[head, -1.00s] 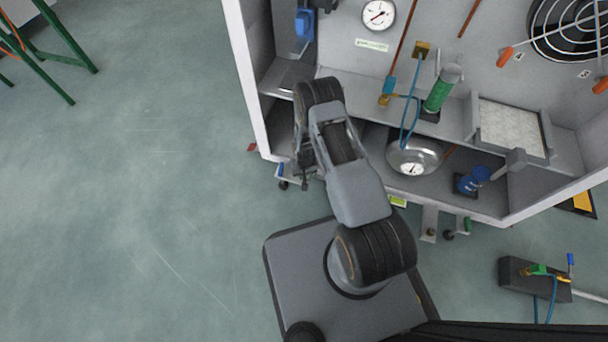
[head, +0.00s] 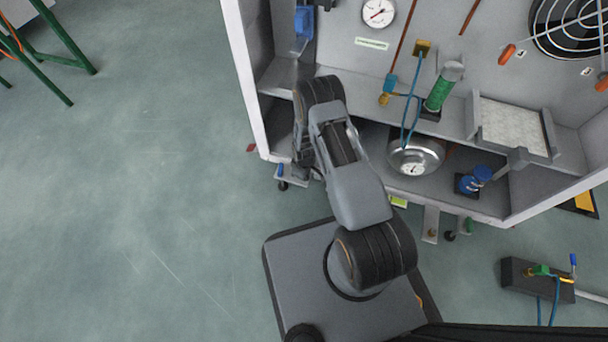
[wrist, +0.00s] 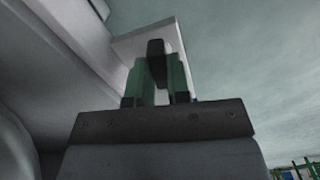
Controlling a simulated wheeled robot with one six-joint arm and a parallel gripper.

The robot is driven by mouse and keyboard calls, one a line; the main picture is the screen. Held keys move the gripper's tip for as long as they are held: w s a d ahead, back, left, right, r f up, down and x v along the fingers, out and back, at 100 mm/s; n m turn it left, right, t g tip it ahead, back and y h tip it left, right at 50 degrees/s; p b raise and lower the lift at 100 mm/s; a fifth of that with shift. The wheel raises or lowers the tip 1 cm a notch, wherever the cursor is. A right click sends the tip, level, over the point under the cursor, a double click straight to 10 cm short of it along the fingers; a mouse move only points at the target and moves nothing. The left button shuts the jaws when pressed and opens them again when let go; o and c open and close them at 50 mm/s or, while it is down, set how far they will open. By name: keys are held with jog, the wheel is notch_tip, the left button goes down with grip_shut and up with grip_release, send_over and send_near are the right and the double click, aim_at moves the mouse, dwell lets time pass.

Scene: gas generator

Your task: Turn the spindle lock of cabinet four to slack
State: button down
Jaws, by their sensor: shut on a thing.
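In the wrist view my gripper (wrist: 160,68) has its two green fingers closed around a small dark upright piece (wrist: 156,48). The dark piece stands against a pale plate (wrist: 128,46) at the cabinet's edge. It looks like the handle of a spindle lock, but I cannot read a number or its setting. In the head view my arm reaches to the lower left front of the open grey cabinet (head: 243,80). The arm hides most of the gripper and the held piece there.
Under the cabinet front are a blue-tipped fitting (head: 280,170) and a green-tipped fitting (head: 468,224). A steel bowl (head: 432,150) sits on the lower shelf. A dark block with hoses (head: 520,277) lies on the floor at right. Open floor (head: 150,200) extends left.

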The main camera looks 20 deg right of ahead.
jog(key=shift+n, duration=1)
jog(key=c, duration=1.1)
grip_release()
notch_tip(320, 180, up, 14)
jog(key=p, duration=0.5)
jog(key=shift+p, duration=0.35)
jog(key=shift+f, duration=0.1)
